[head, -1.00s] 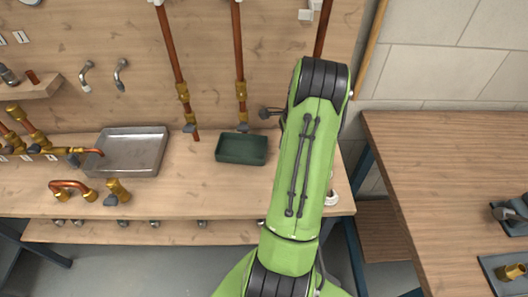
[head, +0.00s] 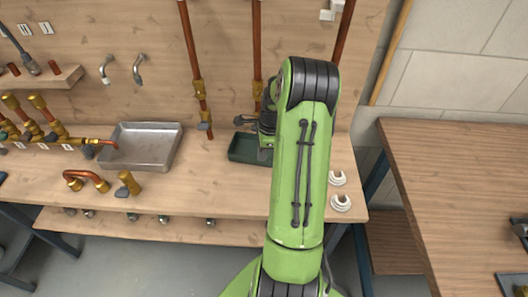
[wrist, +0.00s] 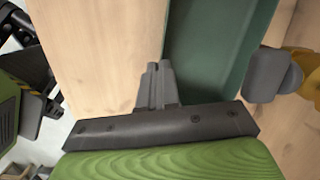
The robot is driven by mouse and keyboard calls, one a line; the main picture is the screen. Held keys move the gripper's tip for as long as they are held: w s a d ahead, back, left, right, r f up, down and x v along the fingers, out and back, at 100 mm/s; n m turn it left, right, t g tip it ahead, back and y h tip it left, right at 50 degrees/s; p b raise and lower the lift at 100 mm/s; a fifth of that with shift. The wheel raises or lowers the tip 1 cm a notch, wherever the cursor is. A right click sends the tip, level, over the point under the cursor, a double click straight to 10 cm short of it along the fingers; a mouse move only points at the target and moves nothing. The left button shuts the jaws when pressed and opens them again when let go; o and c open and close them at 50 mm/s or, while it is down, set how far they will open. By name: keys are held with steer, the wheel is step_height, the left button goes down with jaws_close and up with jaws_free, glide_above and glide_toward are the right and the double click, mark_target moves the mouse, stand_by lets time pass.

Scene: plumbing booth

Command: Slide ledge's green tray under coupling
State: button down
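The green tray (head: 238,152) lies on the ledge below the middle copper pipe, partly hidden by my arm. In the wrist view its green floor and wall (wrist: 225,35) run up the right of centre. My gripper (wrist: 156,78) is at one long rim of it, the two fingers close together with the rim seemingly between them. In the head view my gripper (head: 266,145) is mostly hidden behind my arm. A brass coupling (head: 201,90) sits on the left copper pipe; a brass fitting (head: 257,90) is on the middle pipe. Which coupling is meant is unclear.
A grey metal tray (head: 148,148) lies to the left on the ledge (head: 200,180). A copper bend (head: 86,180) and brass valve (head: 128,184) lie in front. White rings (head: 340,202) are at right. A grey-capped brass fitting (wrist: 270,75) is close beside the tray.

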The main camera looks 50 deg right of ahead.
steer(key=shift+s+d+f+p, duration=0.2)
steer(key=shift+s+f+p, duration=0.1)
steer(key=shift+s, duration=0.3)
steer(key=shift+s+d+f, duration=0.1)
steer(key=shift+s+d, duration=0.05)
steer(key=shift+d, duration=0.05)
steer(key=shift+r+p, duration=0.55)
steer(key=shift+d+r+p, duration=0.2)
steer(key=shift+r+p, duration=0.05)
steer(key=shift+p, duration=0.05)
steer(key=shift+d+f, duration=0.1)
steer(key=shift+d, duration=0.05)
steer(key=shift+s+d, duration=0.1)
steer(key=shift+s, duration=0.15)
steer(key=s+d+p, duration=0.1)
steer(key=s+d, duration=0.6)
steer(key=d, duration=0.1)
steer(key=shift+s, duration=0.25)
steer(key=shift+a, duration=0.1)
